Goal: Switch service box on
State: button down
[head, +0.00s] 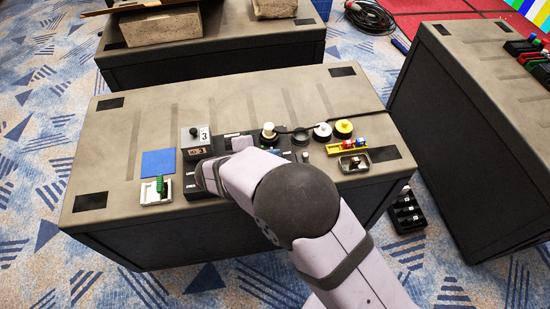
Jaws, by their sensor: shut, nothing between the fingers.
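A small grey box (188,144) with a black knob on top and a white label reading 3 stands on the grey-topped case. A long dark panel (197,190) with small white labels lies right in front of it, largely covered by my arm. I cannot tell which of these is the service box, and no on or off marking can be read. My pale wrist links reach over the dark panel, close to the grey box's front right. My gripper's fingers are hidden behind these links, so I cannot see any contact with a switch.
A blue square (159,163) and a white tray with a green piece (155,191) lie at left. Round white (322,132) and yellow (343,128) items, a yellow rack (347,147) and a small metal tray (353,162) stand at right. The case's far half is mostly clear.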

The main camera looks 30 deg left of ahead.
jog(key=shift+f, duration=0.15)
jog(key=shift+f+b, duration=0.3)
jog(key=shift+b, duration=0.2)
jog(key=shift+w+f+b, duration=0.1)
jog(key=shift+f+b, duration=0.3)
dwell(0.9)
jog(key=shift+r, duration=0.1)
jog(key=shift+r+p, duration=0.5)
jog(key=shift+r, duration=0.3)
jog(key=shift+s+d+r+p, duration=0.15)
jog(key=shift+r+p, duration=0.35)
jog(key=shift+r, duration=0.3)
jog(key=shift+s+d+r+p, duration=0.1)
jog(key=shift+r+p, duration=0.4)
jog(key=shift+r, duration=0.35)
jog(key=shift+s+d+r+p, duration=0.15)
jog(key=shift+r+p, duration=0.35)
jog(key=shift+r, duration=0.3)
jog(key=shift+a, duration=0.1)
